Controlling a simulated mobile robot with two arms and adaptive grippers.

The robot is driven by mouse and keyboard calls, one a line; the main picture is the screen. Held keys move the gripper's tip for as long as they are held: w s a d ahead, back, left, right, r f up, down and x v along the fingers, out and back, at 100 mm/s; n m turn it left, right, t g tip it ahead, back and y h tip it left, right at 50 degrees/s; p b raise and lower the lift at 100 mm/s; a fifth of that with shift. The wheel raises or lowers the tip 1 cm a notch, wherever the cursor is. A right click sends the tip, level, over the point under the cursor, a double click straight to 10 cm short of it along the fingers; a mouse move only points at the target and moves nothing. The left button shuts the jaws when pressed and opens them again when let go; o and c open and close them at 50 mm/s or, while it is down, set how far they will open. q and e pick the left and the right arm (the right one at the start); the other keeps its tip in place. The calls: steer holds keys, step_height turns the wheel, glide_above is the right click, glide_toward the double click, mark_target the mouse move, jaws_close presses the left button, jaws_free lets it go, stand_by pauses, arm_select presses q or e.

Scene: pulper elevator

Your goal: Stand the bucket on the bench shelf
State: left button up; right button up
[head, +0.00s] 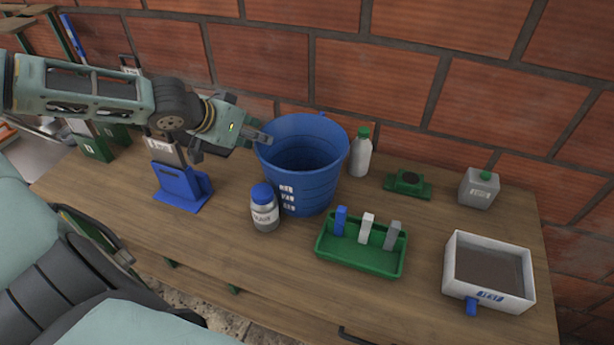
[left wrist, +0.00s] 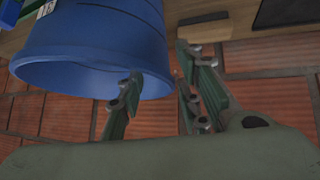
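The blue bucket (head: 308,185) stands upright on the wooden bench (head: 235,238), its open top facing up and white label marks on its front. My left gripper (head: 233,147) is at the left of the bucket, near rim height. One finger reaches up to the rim's left edge; I cannot tell whether it touches. My right gripper is not in view.
A jar with a blue lid (head: 265,210) stands close in front of the bucket, and a white bottle (head: 360,157) behind its right. A green tray (head: 355,258) holds upright pieces. A blue stand (head: 180,188) is at left, a white bin (head: 488,275) at right. A brick wall backs the bench.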

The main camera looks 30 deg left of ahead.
mark_target(265, 148)
arm_select(q)
steer(key=shift+w+d+f, duration=0.1)
steer(key=shift+w+f, duration=0.35)
steer(key=shift+f, duration=0.15)
steer(key=shift+w+f, duration=0.75)
steer(key=shift+w, duration=0.05)
steer(key=shift+b+x, duration=1.3)
steer(key=shift+b, duration=0.05)
steer(key=shift+w+f+b, duration=0.35)
steer(key=shift+w+b, duration=0.05)
steer(key=shift+w, duration=0.15)
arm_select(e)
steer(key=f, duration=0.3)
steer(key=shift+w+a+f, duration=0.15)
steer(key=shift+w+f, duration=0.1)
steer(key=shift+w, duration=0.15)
